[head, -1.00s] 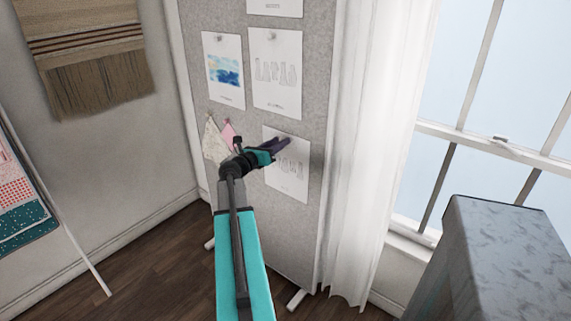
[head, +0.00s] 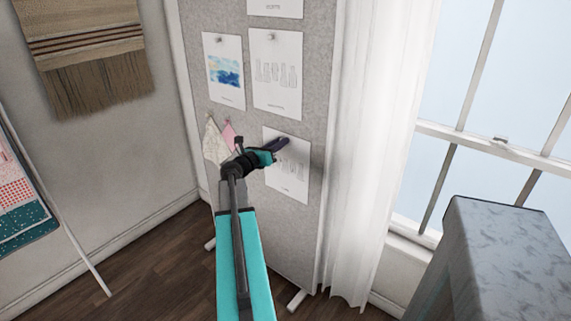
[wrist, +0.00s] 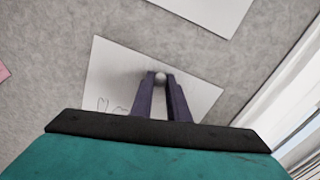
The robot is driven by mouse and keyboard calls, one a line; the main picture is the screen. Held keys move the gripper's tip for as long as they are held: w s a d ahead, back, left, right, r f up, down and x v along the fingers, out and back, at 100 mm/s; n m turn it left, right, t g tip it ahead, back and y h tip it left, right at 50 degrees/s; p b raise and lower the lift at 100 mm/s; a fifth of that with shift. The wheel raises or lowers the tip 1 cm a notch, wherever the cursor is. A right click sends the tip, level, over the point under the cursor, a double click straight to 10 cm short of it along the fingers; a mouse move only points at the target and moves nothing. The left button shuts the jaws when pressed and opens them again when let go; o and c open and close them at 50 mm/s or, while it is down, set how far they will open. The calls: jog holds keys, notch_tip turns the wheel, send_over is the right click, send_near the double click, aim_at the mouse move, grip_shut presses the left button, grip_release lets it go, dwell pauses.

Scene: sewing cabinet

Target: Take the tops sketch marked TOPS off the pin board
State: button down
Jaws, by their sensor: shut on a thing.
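A white sketch sheet (head: 296,185) hangs low on the grey pin board, with faint garment outlines. Its caption is too small to read. My gripper (head: 283,143) is at the sheet's upper part. In the wrist view, the dark fingers (wrist: 161,80) are closed about a small round pin head (wrist: 161,77) near the sheet's upper edge. The sheet also shows there (wrist: 108,72), lying against the board, with its lower part hidden by my gripper.
Above on the pin board (head: 235,130) hang another garment sketch (head: 277,95) and a blue watercolour (head: 226,75). Fabric swatches (head: 216,143) hang left of the sheet. A white curtain (head: 362,150) is to the right. A grey block-like object (head: 500,230) stands at lower right.

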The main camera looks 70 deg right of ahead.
jog(key=shift+w+a+r, duration=0.1)
jog(key=shift+a+r, duration=0.1)
jog(key=shift+r, duration=0.6)
jog(key=r, duration=0.5)
jog(key=shift+w+a+r, duration=0.1)
jog(key=shift+a+r, duration=0.1)
jog(key=shift+a, duration=0.2)
jog(key=b+v, duration=0.1)
jog(key=v, duration=1.7)
jog(key=shift+w+a, duration=0.2)
jog(key=shift+a, duration=0.2)
